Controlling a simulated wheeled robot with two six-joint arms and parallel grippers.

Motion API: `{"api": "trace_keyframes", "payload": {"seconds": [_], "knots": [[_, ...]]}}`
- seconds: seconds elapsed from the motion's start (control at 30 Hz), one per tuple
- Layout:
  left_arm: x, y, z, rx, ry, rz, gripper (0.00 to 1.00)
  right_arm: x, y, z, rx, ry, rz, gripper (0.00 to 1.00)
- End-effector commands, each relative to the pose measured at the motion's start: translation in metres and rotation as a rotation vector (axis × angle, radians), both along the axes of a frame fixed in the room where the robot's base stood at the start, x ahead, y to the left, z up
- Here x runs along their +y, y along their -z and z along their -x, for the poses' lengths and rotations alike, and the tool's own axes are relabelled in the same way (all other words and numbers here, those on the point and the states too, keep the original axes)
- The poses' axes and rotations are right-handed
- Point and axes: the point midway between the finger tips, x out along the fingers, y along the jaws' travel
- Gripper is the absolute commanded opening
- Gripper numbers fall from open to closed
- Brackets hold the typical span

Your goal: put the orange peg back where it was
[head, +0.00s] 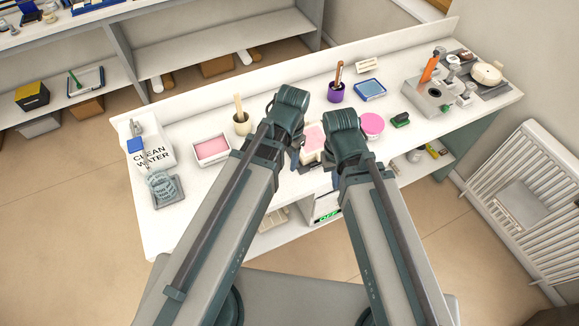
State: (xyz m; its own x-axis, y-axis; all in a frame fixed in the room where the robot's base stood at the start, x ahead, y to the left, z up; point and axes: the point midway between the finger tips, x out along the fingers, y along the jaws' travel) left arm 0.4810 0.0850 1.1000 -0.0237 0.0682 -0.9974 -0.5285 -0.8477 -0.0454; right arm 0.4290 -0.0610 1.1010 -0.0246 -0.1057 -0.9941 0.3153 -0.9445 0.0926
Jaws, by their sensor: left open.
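A tall orange piece (429,68), which looks like the orange peg, stands tilted at the grey block (425,99) at the right end of the white worktop. I cannot make out how its lower end sits there. My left gripper (299,150) and my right gripper (327,158) are near the middle of the worktop, mostly hidden by my own arms. Both are well to the left of the orange piece. My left gripper is open. The jaws of my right gripper do not show clearly.
A purple cup (335,96) with a brown stick, a blue tray (370,90), a pink round tub (372,125) and a green item (400,120) stand between my arms and the grey block. A pink-filled tray (212,151) and clean-water container (152,150) are on the left.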

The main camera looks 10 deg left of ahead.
Motion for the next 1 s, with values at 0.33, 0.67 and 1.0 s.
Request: {"api": "trace_keyframes", "payload": {"seconds": [0.33,0.67,1.0], "knots": [[-0.026,-0.001,0.052,-0.020,-0.235,-0.046,0.52,0.000,0.000,0.000,0.000,0.000,0.000,0.00],[-0.027,0.004,0.051,-0.020,-0.236,-0.046,0.52,0.000,0.005,0.000,0.000,-0.001,0.000,0.00],[-0.026,0.072,0.051,-0.020,-0.228,-0.046,0.52,0.000,0.073,0.000,0.000,-0.007,0.002,0.00]]}}
